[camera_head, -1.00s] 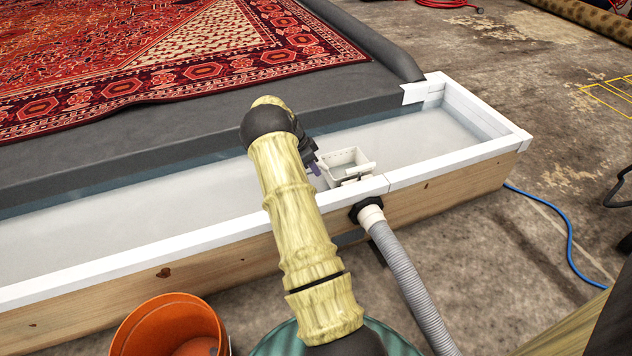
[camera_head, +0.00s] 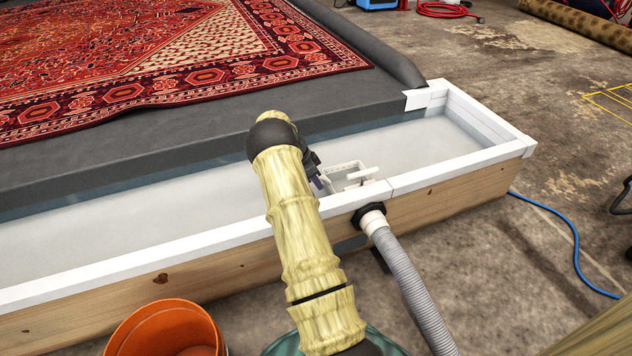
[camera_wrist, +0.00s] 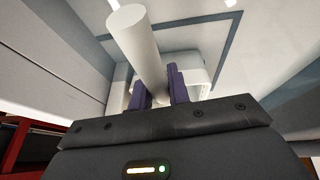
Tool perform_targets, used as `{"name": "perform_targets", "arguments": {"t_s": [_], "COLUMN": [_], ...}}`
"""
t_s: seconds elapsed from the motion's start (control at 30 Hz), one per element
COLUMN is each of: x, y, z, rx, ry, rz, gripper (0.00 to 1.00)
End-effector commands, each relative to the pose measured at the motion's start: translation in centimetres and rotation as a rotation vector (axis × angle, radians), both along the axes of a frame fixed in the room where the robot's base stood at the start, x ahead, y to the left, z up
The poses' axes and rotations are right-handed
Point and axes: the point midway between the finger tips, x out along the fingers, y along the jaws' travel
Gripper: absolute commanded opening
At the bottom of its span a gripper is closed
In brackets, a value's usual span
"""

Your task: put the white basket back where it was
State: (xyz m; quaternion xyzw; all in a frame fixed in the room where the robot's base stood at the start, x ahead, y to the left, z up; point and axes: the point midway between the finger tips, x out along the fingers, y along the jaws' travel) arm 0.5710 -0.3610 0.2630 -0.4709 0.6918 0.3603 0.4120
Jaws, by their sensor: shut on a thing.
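The white basket (camera_head: 346,174) is a small open box with white bar-like parts on its right side. In the head view it sits low inside the white-lined trough, close to the near rim and above the grey hose outlet. My gripper (camera_head: 316,176) is at its left side, partly hidden by my arm. In the wrist view, my gripper's purple fingers (camera_wrist: 159,88) are shut on a white part of the basket (camera_wrist: 199,72). A thick white bar (camera_wrist: 138,42) rises in front of them. I cannot tell whether the basket touches the rim or the trough floor.
The trough's white rim (camera_head: 448,171) and wooden side (camera_head: 150,285) run along the front. A grey hose (camera_head: 405,275) leaves the front wall. An orange bucket (camera_head: 165,328) stands at the lower left. A red rug (camera_head: 130,50) lies on the dark platform behind.

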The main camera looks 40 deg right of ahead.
Motion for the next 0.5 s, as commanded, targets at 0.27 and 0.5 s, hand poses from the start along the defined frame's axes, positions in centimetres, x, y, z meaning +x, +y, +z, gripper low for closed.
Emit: {"name": "perform_targets", "arguments": {"t_s": [0.27,0.5], "x": [0.11,0.03], "y": [0.22,0.04], "z": [-0.13,0.20], "rx": [0.000,0.001], "ry": [0.000,0.000], "rz": [0.003,0.000], "gripper": [0.40,0.40]}}
